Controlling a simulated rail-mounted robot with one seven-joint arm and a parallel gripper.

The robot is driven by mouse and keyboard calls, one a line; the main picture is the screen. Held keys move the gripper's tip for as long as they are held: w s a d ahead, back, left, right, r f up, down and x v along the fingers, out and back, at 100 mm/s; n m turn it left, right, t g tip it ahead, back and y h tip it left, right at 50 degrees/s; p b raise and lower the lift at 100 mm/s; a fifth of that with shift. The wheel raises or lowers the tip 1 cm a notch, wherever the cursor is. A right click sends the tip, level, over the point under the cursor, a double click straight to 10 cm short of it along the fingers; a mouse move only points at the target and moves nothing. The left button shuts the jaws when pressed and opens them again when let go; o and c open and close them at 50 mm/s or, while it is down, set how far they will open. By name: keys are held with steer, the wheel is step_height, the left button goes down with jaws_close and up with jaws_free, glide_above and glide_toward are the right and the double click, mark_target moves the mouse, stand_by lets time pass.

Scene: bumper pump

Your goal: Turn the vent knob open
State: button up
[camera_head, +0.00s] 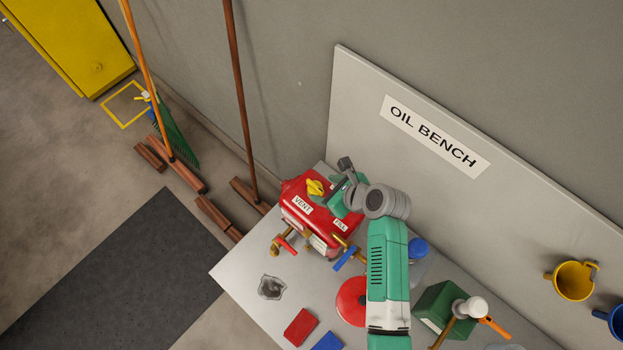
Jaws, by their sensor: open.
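The vent knob (315,187) is yellow and sits on top of a red tank (318,215), above a white label reading VENT (302,205). The tank stands at the back left of the grey bench and also bears a FILL label (341,225). My gripper (340,180) is over the tank's top, just right of the knob, and open. Its green body and grey wrist hide the tank's right part. Whether a finger touches the knob cannot be told.
A red-handled tap (286,244) and a blue-handled tap (346,259) stick out from the tank's front. A red disc (351,301), green box (437,305) and mallet (467,309) lie on the bench (245,270). A sign board (345,110) rises behind.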

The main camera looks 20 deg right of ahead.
mark_target(316, 186)
steer(key=x, duration=0.5)
steer(key=shift+w+a+f, duration=0.1)
steer(key=shift+w+f, duration=0.1)
steer(key=shift+w, duration=0.1)
steer(key=c, duration=1)
steer(key=shift+n+b, duration=0.3)
steer(key=shift+b, duration=0.1)
steer(key=n+g+y+b, duration=0.1)
steer(key=n+b, duration=0.1)
steer(key=n+g+y+b, duration=0.1)
steer(key=n+g+y, duration=0.1)
steer(key=n, duration=0.1)
steer(key=shift+w+f+b, duration=0.1)
steer(key=shift+b, duration=0.3)
steer(key=n+g+y+b, duration=0.1)
steer(key=n+g+b, duration=0.1)
steer(key=n+b, duration=0.2)
steer(key=shift+g+y, duration=0.4)
steer(key=shift+n, duration=0.3)
